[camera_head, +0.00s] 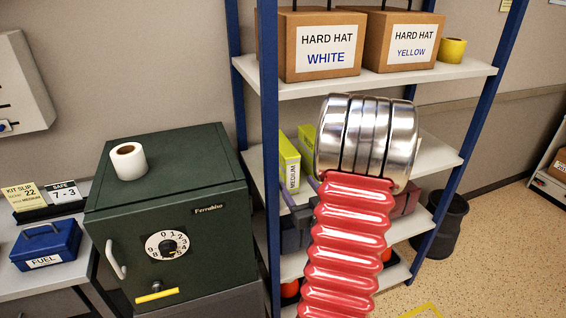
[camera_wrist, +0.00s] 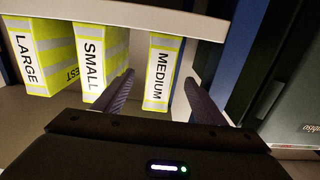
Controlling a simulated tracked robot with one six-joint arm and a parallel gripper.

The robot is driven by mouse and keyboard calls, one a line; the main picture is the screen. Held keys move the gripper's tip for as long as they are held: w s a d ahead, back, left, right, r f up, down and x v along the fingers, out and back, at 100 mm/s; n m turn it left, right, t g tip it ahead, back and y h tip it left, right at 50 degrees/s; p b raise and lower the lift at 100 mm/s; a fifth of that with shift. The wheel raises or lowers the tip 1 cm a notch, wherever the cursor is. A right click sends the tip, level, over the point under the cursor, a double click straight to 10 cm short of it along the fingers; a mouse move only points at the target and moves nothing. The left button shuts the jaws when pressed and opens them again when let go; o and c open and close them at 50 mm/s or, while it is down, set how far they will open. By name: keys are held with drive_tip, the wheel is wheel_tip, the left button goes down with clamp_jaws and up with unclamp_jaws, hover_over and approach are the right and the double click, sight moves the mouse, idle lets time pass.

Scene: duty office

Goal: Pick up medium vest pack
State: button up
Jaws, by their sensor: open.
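The medium vest pack (camera_wrist: 162,75) is a yellow pack with a white MEDIUM label. In the wrist view it shows between the two fingers of my open gripper (camera_wrist: 158,84), with a gap on each side and nothing held. The fingers' exact depth relative to the pack is hard to tell. In the head view the medium pack (camera_head: 289,163) stands at the left end of the middle shelf, left of my arm, which hides much of that shelf. The small vest pack (camera_wrist: 92,65) is beside it in the wrist view, partly behind one finger, and the large vest pack (camera_wrist: 42,58) is farther left.
The pale shelf board (camera_wrist: 130,14) runs along the top of the wrist view, which appears upside down. A green safe (camera_head: 170,210) with a tape roll (camera_head: 128,161) stands left of the blue-post rack. Hard hat boxes (camera_head: 325,45) fill the shelf above.

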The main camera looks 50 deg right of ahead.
sight(293, 179)
drive_tip(key=shift+x, duration=1.55)
drive_tip(key=shift+r+x, duration=0.2)
drive_tip(key=shift+x, duration=2.35)
drive_tip(key=c, duration=1.3)
